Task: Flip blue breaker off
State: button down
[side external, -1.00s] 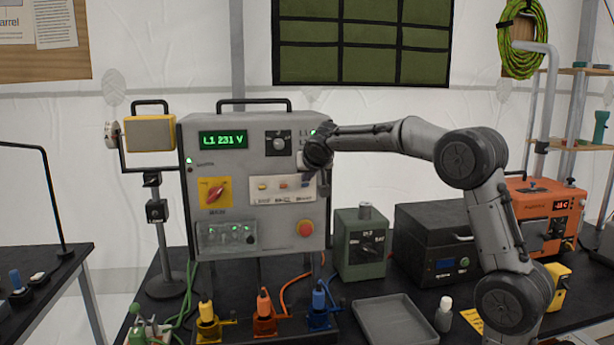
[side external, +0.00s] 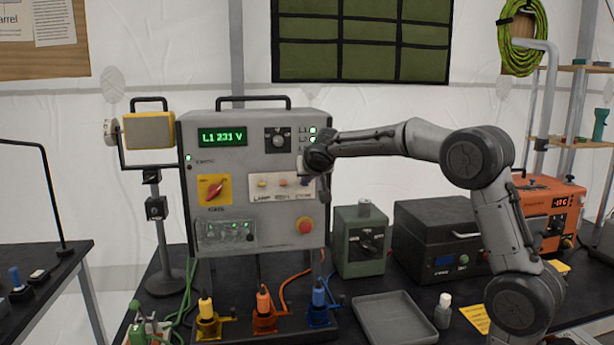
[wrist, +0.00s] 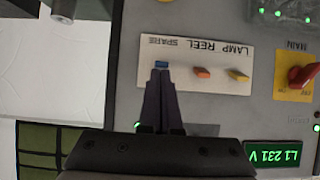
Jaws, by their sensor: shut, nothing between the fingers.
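The blue breaker (wrist: 161,64) is a small switch on a white strip (wrist: 204,52) of the grey panel (side external: 257,225), by the label SPARE. An orange breaker (wrist: 201,72) and a yellow breaker (wrist: 238,75) sit beside it, by REEL and LAMP. The wrist view shows the panel upside down. My gripper (wrist: 161,76) is shut and empty, its fingertips right at the blue breaker; I cannot tell whether they touch it. In the side view my gripper (side external: 303,175) largely hides the blue breaker.
The panel also carries a red rotary switch (side external: 212,188), a red button (side external: 305,226) and a lit display (side external: 222,137) reading L1 231 V. Below are yellow, orange and blue plugs (side external: 318,295). A green box (side external: 359,241) and a grey tray (side external: 395,318) stand to the right.

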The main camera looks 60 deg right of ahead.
jog(key=shift+s+a+f, duration=0.1)
jog(key=shift+f, duration=0.15)
jog(key=shift+r, duration=0.85)
jog(key=s+a+f, duration=0.2)
jog(key=s+a, duration=0.5)
dwell(0.4)
